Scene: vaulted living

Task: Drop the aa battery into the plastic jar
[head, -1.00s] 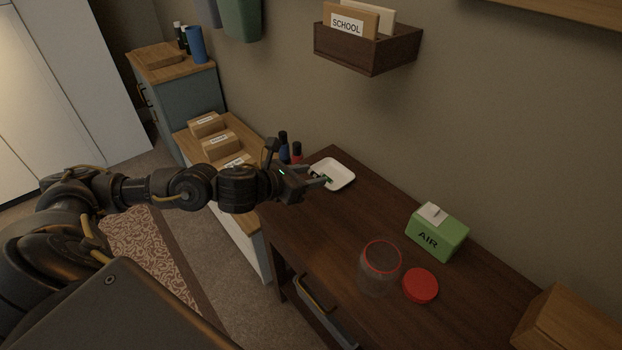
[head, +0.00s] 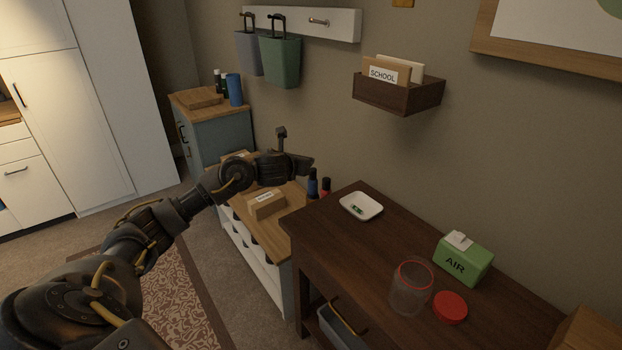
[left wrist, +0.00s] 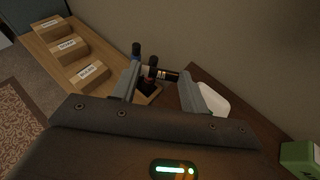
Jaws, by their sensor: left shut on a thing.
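My left gripper (head: 308,164) is raised above the left end of the dark table in the head view. In the left wrist view its fingers (left wrist: 168,84) are shut on a small dark and copper-coloured cylinder, which looks like the aa battery (left wrist: 170,75). The plastic jar (head: 408,294) is clear with a red rim, upright and open on the table, to the right of and below the gripper in the picture. Its red lid (head: 450,307) lies beside it. My right gripper is in neither view.
A white dish (head: 373,213) holding a small green item (head: 357,209) lies at the table's left end. A green AIR box (head: 463,262) stands behind the jar. Blue (head: 312,184) and red (head: 326,187) bottles stand beyond the left edge. A wall box (head: 399,93) hangs above.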

